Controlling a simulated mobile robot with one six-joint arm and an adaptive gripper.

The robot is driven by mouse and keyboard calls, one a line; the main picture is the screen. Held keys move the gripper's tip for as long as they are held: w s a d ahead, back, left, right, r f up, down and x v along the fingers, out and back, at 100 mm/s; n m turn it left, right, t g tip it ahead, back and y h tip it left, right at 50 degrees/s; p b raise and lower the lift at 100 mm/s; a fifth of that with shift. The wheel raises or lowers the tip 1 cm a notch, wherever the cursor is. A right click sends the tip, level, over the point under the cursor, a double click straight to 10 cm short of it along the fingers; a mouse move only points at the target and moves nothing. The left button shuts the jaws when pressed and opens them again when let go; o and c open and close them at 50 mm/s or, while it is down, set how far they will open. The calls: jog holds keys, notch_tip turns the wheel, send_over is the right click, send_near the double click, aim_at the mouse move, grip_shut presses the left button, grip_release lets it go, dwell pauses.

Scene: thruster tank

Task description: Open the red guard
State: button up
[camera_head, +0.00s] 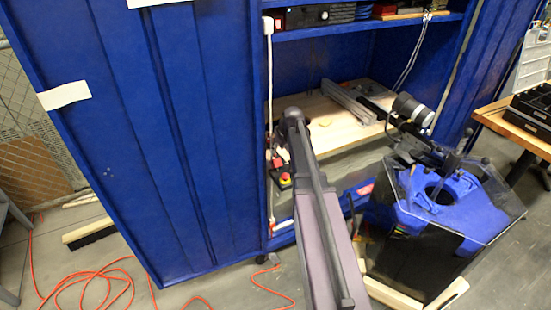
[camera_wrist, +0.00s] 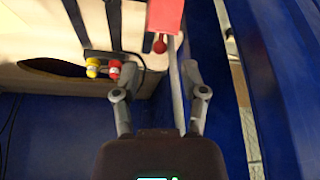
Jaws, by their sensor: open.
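A red block, which looks like the red guard (camera_wrist: 165,15), shows at the top of the wrist view, cut off by the frame edge. A small red ball-shaped knob (camera_wrist: 159,46) hangs just below it. My gripper (camera_wrist: 158,68) is open, its two fingers pointing toward the red block and apart from it as far as I can tell. A grey bar (camera_wrist: 175,90) runs up between the fingers to the block. In the head view a small red part (camera_head: 277,162) shows beside my arm, inside the blue cabinet; my arm hides much of this area, and the gripper is hard to make out.
Yellow and red knobs (camera_wrist: 103,69) sit left of the fingers. The blue cabinet door (camera_head: 170,130) stands to the left. A clear-walled tank with a blue top (camera_head: 455,205) stands at right. An orange cable (camera_head: 95,285) lies on the floor.

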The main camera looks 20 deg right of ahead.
aim_at(275, 160)
jog(key=shift+b+x, duration=1.6)
jog(key=shift+x, duration=0.4)
grip_shut()
